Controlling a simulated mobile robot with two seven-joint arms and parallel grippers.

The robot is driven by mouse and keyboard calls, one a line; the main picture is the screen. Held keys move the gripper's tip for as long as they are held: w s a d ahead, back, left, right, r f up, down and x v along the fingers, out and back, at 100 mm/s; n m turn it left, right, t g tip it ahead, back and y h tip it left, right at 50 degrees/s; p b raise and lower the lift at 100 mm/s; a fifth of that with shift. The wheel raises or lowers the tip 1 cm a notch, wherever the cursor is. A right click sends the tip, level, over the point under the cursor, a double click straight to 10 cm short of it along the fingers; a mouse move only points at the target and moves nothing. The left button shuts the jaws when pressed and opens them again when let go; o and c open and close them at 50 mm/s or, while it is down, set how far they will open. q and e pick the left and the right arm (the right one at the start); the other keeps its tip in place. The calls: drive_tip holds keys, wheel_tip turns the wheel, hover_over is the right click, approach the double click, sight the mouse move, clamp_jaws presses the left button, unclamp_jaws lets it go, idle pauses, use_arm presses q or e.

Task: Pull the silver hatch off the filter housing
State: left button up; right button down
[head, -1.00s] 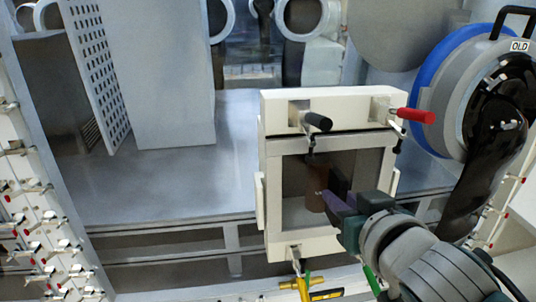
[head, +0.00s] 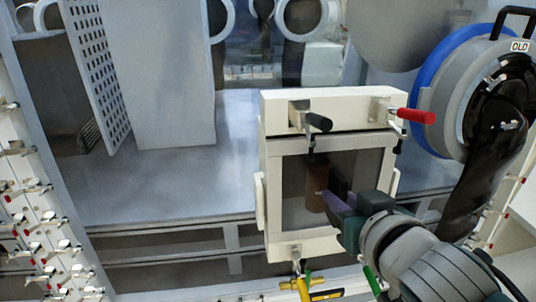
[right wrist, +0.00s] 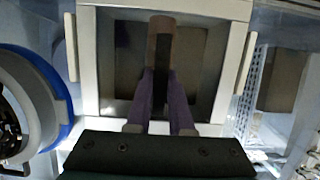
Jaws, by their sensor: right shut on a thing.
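The filter housing (head: 333,110) is a cream box frame at the middle right of the head view. Its front is a silver-grey square (head: 273,190) with a darker recessed panel (head: 345,165); I cannot tell exactly where the hatch ends. A brown upright bar (head: 316,185) stands in the recess, and it shows in the right wrist view too (right wrist: 161,38). My right gripper (head: 335,200) reaches in from the lower right, its purple fingers (right wrist: 160,78) shut on the bar. The fingertips are partly lost in shadow. My left gripper is not in view.
A blue-rimmed port (head: 425,100) with a black glove stands close right. The grey bench (head: 150,185) is clear left.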

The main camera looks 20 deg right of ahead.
idle(0.4)
drive_tip(key=shift+s+a+r+p, duration=0.1)
drive_tip(key=shift+s+p, duration=0.15)
drive_tip(key=shift+p, duration=0.05)
drive_tip(key=shift+f+p+v, duration=0.2)
drive_tip(key=shift+p+v, duration=0.25)
drive_tip(key=shift+v, duration=0.9)
drive_tip(key=shift+s, duration=0.2)
